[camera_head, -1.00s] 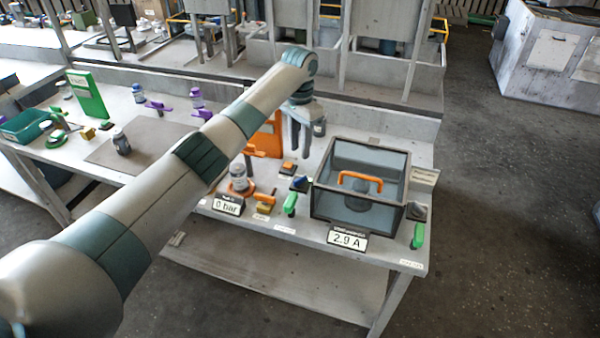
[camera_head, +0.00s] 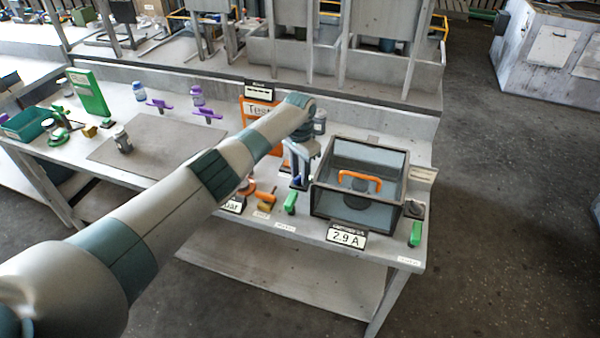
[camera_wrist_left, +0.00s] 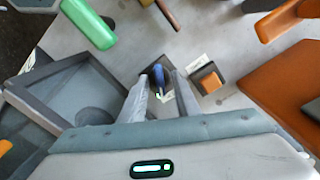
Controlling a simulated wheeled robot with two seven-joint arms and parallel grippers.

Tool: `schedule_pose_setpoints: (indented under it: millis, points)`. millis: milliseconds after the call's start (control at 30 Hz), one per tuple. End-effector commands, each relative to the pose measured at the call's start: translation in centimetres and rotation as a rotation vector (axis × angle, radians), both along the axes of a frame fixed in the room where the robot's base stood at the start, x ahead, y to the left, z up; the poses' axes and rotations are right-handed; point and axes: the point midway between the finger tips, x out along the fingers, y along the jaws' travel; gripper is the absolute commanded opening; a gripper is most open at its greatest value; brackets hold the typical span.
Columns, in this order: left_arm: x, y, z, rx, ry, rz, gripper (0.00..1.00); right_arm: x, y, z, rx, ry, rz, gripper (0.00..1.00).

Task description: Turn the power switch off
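A small switch with a blue handle on a dark base shows in the wrist view (camera_wrist_left: 158,77). In the head view its blue shows at the fingertips (camera_head: 297,182). My left gripper (camera_wrist_left: 162,92) points down over it. The two fingers are apart, one on each side of the blue handle; whether they touch it I cannot tell. In the head view the left gripper (camera_head: 298,170) stands low, just left of the glass-walled box. The small labels are too small to read, so which control is the power switch is not clear. My right gripper is not in view.
Beside the switch are the dark-framed box (camera_head: 340,215) with an orange handle (camera_head: 360,181), a green lever (camera_head: 290,203), a small orange block (camera_wrist_left: 208,78) and a "2.9 A" display (camera_head: 346,238). Another green lever (camera_head: 415,234) is near the right table edge. An orange panel stands behind.

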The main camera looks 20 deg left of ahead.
Motion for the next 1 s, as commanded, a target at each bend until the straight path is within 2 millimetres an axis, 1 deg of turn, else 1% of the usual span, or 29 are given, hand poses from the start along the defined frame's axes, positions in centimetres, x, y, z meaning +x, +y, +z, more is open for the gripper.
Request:
schedule_pose_setpoints:
  millis: [100,133,233,267,667,867,1000]
  points:
    - [0.0,0.0,0.0,0.0,0.0,0.0,0.29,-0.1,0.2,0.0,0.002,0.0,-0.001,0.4]
    - [0.0,0.0,0.0,0.0,0.0,0.0,0.27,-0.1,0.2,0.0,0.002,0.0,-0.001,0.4]
    - [0.0,0.0,0.0,0.0,0.0,0.0,0.03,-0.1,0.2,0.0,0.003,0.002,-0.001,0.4]
    - [0.0,0.0,0.0,0.0,0.0,0.0,0.0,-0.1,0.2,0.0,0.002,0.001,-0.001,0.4]
    - [0.0,0.0,0.2,-0.001,0.001,0.027,0.0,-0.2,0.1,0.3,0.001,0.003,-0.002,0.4]
    - [0.0,-0.1,0.3,-0.001,0.001,0.102,0.0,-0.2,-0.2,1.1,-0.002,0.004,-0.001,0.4]
    - [0.0,-0.1,0.4,-0.001,0.002,0.191,0.0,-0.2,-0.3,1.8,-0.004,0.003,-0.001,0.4]
